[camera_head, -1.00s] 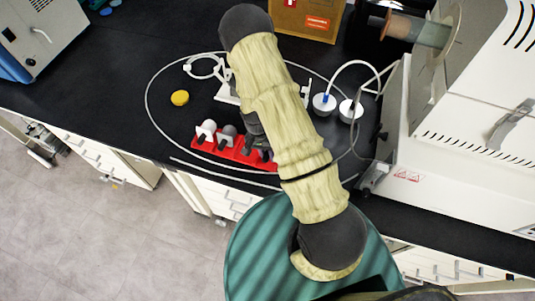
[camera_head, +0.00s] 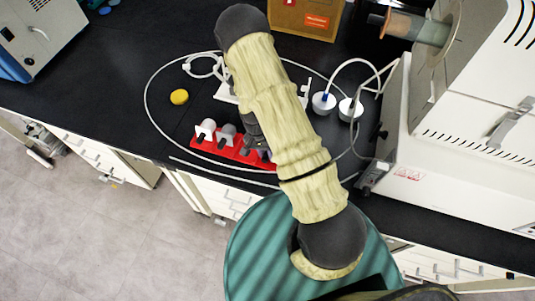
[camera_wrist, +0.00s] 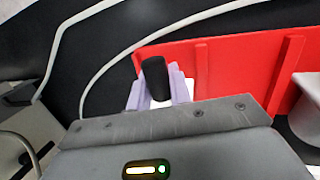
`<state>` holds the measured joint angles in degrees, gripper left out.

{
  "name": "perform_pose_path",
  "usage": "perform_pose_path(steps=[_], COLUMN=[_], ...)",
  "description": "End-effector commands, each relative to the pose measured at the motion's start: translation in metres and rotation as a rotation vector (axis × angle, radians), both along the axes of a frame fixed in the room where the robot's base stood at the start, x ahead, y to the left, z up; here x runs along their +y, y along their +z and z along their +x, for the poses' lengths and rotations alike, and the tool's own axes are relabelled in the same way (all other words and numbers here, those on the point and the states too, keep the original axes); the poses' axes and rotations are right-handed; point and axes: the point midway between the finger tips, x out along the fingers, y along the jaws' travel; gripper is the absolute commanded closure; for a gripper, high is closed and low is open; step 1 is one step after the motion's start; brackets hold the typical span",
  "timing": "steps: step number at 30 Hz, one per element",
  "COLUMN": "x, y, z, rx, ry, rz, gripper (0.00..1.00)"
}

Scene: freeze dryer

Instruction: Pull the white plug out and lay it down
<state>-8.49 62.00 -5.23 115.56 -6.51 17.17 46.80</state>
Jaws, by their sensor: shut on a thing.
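A red rack (camera_head: 222,150) lies on the black bench and holds plugs with pale, rounded bodies and dark parts (camera_head: 205,130). My gripper is at the rack's right end, mostly hidden behind my arm in the head view. In the wrist view its pale purple fingers (camera_wrist: 160,92) are shut around a dark-topped piece with white showing below it, which I take as the white plug (camera_wrist: 155,77). It is in front of the red rack wall (camera_wrist: 225,65). I cannot tell whether it is still seated.
A white cable loops around the rack. A yellow round thing (camera_head: 179,97) lies to the left. Two white round pieces (camera_head: 324,103) stand right of my arm, near the white freeze dryer (camera_head: 470,140). Bare black bench lies at the left (camera_head: 110,95).

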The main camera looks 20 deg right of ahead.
Motion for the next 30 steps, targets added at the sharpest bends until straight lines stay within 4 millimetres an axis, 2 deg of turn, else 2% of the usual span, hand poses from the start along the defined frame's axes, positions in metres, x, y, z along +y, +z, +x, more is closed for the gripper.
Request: perform_pose_path(steps=[10, 11, 14, 30], x=[-0.0038, -0.0038, -0.0035, -0.0032], y=[0.0002, 0.0002, 0.0001, 0.0031], z=[0.0015, 0.0015, 0.0014, 0.0020], rx=[0.000, 0.000, 0.000, -0.001], ry=[-0.008, -0.008, -0.007, -0.007], rz=[-0.001, -0.001, -0.001, -0.002], gripper=[1.00, 0.74, 0.54, 0.54])
